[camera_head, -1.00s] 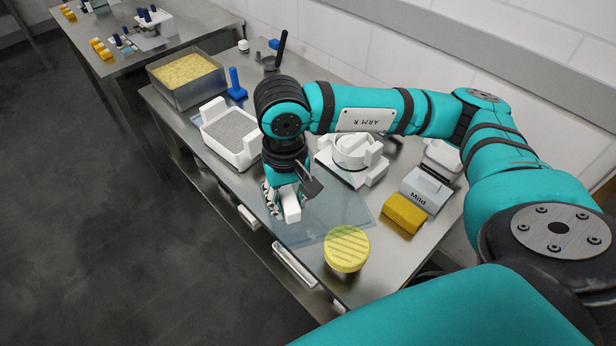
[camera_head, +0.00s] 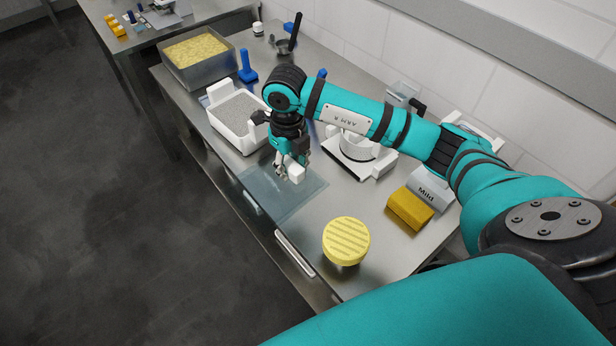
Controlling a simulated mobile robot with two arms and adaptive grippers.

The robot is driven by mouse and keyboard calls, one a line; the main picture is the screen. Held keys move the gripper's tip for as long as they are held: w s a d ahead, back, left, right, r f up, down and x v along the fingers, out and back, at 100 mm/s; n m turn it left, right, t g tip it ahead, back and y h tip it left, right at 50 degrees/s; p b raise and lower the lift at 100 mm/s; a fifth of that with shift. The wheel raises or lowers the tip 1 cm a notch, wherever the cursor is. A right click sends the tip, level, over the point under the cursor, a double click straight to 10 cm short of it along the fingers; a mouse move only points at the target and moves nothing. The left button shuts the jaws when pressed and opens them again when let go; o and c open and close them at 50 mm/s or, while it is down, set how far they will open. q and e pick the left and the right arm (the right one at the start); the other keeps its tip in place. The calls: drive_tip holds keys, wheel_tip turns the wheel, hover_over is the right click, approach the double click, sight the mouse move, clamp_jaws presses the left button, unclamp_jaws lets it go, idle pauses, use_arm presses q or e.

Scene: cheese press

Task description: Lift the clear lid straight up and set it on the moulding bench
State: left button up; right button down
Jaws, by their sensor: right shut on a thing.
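The clear lid (camera_head: 268,194) is a flat, bluish see-through sheet over the front part of the steel bench (camera_head: 372,245). A small white block (camera_head: 297,175), which looks like its handle, stands at its far side. My right gripper (camera_head: 291,170) reaches down from above and is shut on that block. I cannot tell whether the lid touches the bench or hangs just above it. My left gripper is not in view.
A white tub of grey grains (camera_head: 219,128) is left of the gripper. A white round mould (camera_head: 352,147) stands to its right. A yellow round (camera_head: 346,238), ochre block (camera_head: 409,208) and "Mild" box (camera_head: 430,188) are nearer. A metal tray (camera_head: 228,60) is farther back.

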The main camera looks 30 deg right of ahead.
drive_tip(key=d+f+m+b, duration=0.1)
drive_tip(key=f+m+b, duration=0.1)
drive_tip(key=f+m, duration=0.3)
drive_tip(key=d+f+m+b, duration=0.2)
drive_tip(key=f+m, duration=0.3)
drive_tip(key=m, duration=0.2)
drive_tip(key=w+d+f+m+b, duration=0.1)
drive_tip(key=d+f+m+b, duration=0.1)
drive_tip(key=f+m, duration=0.3)
drive_tip(key=shift+w+d+m, duration=0.1)
drive_tip(key=shift+m, duration=0.3)
drive_tip(key=shift+f+b, duration=0.35)
drive_tip(key=shift+b, duration=0.1)
drive_tip(key=c, duration=0.9)
unclamp_jaws()
wheel_tip(320, 180, up, 6)
drive_tip(key=p, duration=0.5)
